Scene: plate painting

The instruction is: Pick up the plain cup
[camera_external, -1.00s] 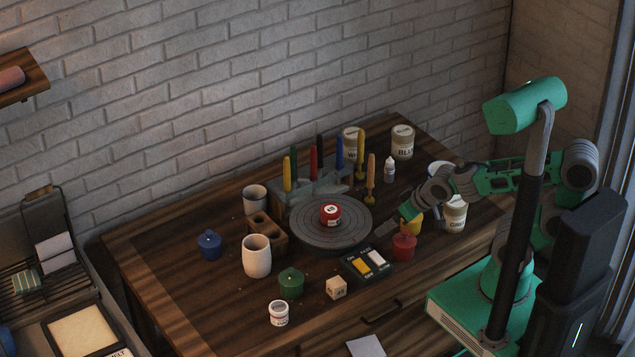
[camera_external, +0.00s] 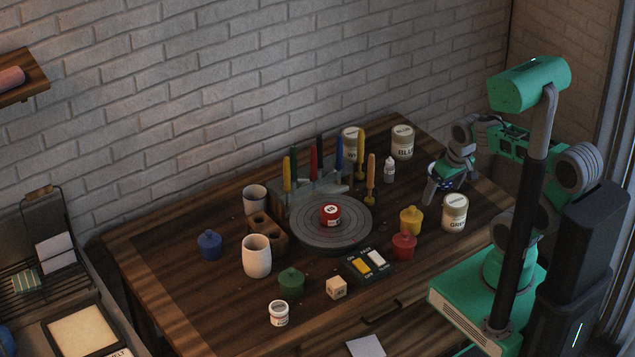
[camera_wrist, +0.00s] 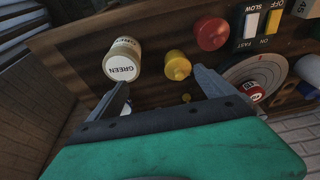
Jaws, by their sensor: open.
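A plain cream cup (camera_external: 257,257) stands upright at the front left of the table. A smaller pale grey cup (camera_external: 255,199) stands behind it, and I cannot tell for certain which is meant. Both are far left of my gripper (camera_external: 442,190), which is low over the right side of the table, behind the green paint jar (camera_external: 455,215). In the wrist view my gripper (camera_wrist: 162,85) is open, its fingers wide apart. A sliver of something pale (camera_wrist: 126,108) shows beside the left finger; most of it is hidden.
The switch box (camera_external: 367,264) lies in front.

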